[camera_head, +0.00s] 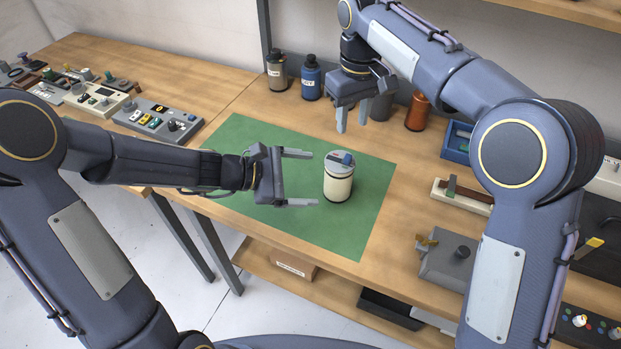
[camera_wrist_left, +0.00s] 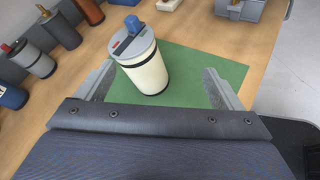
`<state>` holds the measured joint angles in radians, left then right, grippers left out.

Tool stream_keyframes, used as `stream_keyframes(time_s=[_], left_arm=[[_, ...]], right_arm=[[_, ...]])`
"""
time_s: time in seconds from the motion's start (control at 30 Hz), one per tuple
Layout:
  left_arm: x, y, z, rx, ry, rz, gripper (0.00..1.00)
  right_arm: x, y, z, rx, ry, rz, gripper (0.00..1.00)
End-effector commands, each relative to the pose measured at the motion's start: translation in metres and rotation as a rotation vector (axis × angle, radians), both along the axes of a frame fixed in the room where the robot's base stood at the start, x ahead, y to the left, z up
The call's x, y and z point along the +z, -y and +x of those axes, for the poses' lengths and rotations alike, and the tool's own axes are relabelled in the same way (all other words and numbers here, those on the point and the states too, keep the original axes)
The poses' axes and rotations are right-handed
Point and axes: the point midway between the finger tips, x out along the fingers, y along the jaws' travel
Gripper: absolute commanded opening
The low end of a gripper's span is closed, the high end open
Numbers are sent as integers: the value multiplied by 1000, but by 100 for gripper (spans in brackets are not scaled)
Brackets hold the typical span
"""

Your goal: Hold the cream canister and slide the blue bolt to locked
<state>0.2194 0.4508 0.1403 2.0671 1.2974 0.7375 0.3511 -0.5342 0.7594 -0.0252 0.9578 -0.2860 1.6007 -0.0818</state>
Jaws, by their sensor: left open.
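The cream canister (camera_head: 338,186) stands upright on the green mat (camera_head: 245,140). Its grey lid carries the blue bolt (camera_head: 346,158).
Control panels (camera_head: 157,121) lie at the left. A grey box with a knob (camera_head: 447,258) sits at the front right. The mat around the canister is clear.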

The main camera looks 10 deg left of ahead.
Motion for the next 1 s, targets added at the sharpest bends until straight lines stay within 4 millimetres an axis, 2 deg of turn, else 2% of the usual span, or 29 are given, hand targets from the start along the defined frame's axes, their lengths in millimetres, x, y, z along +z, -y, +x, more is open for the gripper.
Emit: stream_keyframes(time_s=[0.03,0.1,0.3,0.47,0.8,1.0], left_arm=[[-14,4,10,44,-68,-47,88],[-28,7,22,103,-144,-100,88],[-52,12,40,201,-268,-185,88],[-60,23,47,213,-287,-197,88],[-77,65,68,212,-284,-195,88],[-81,76,74,212,-282,-196,88]], right_arm=[[0,0,0,0,0,0,36],[0,0,0,0,0,0,36],[0,0,0,0,0,0,36],[0,0,0,0,0,0,36],[0,0,0,0,0,0,36],[0,0,0,0,0,0,36]])
